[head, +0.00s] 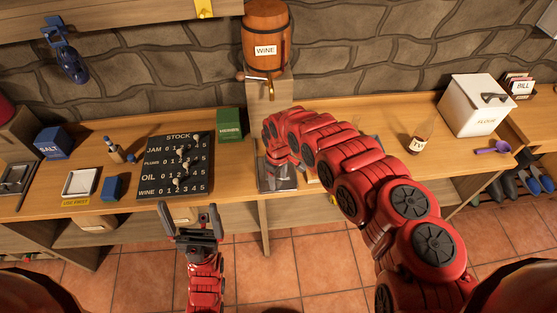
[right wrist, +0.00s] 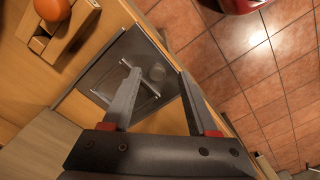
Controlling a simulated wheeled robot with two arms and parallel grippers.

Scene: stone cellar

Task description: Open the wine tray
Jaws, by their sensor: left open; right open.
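The wine tray appears to be the grey metal tray (right wrist: 128,52) at the counter's edge in the right wrist view, with a light rail or bar on it. In the head view the tray (head: 268,184) lies below the wine barrel (head: 266,50), partly hidden by my right arm. My right gripper (right wrist: 160,75) is open, its fingers reaching over the tray; I cannot tell whether they touch it. In the head view that gripper is mostly hidden behind its arm. My left gripper (head: 190,211) is open and empty, in front of the counter below the stock board (head: 176,165).
A green box (head: 230,123) stands left of the tray. A bottle (head: 419,138), a white flour bin (head: 470,110) and a purple scoop (head: 492,148) are to the right. A blue salt box (head: 53,143) stands at the left. The tiled floor (head: 240,260) before the counter looks clear.

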